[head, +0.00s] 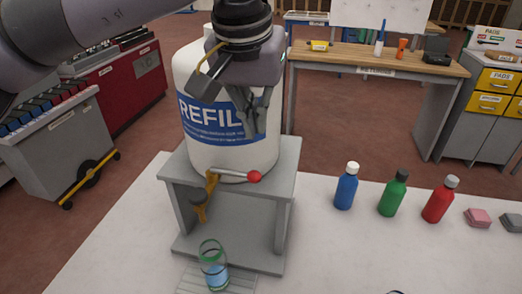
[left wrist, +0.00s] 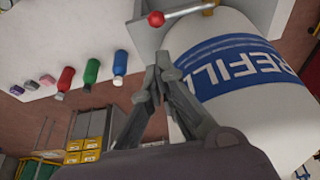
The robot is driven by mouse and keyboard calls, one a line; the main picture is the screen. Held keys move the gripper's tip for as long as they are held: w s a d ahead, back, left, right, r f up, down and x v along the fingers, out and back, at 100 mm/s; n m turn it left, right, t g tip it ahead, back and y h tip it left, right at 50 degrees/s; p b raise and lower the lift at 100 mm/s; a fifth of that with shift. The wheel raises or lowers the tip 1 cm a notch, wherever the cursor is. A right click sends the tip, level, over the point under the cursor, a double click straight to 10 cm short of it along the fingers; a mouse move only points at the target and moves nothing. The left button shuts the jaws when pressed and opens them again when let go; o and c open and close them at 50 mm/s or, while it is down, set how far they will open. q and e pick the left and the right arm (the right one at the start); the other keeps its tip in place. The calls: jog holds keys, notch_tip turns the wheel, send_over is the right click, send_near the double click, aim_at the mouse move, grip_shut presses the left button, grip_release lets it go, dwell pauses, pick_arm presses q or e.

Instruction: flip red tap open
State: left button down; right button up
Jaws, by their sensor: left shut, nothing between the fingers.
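The red tap's round knob (head: 254,176) sits at the right end of a silver lever, on a brass tap body (head: 212,184) at the foot of a white REFILL container (head: 190,130). The lever lies roughly level across the container's front. In the left wrist view the red knob (left wrist: 156,18) shows beyond my fingertips. My left gripper (head: 256,132) is shut and empty, pointing down in front of the container, above the knob and apart from it. It also shows in the left wrist view (left wrist: 162,62). My right gripper is not in view.
The container stands on a grey stand (head: 290,165). A glass with blue liquid (head: 213,268) stands below the tap. Blue (head: 346,188), green (head: 392,195) and red (head: 438,202) bottles stand to the right on the white table (head: 330,250). The tabletop between the stand and bottles is clear.

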aim_at(233, 175)
pick_arm(q)
jog(key=p+x, duration=0.2)
jog(key=x, duration=0.8)
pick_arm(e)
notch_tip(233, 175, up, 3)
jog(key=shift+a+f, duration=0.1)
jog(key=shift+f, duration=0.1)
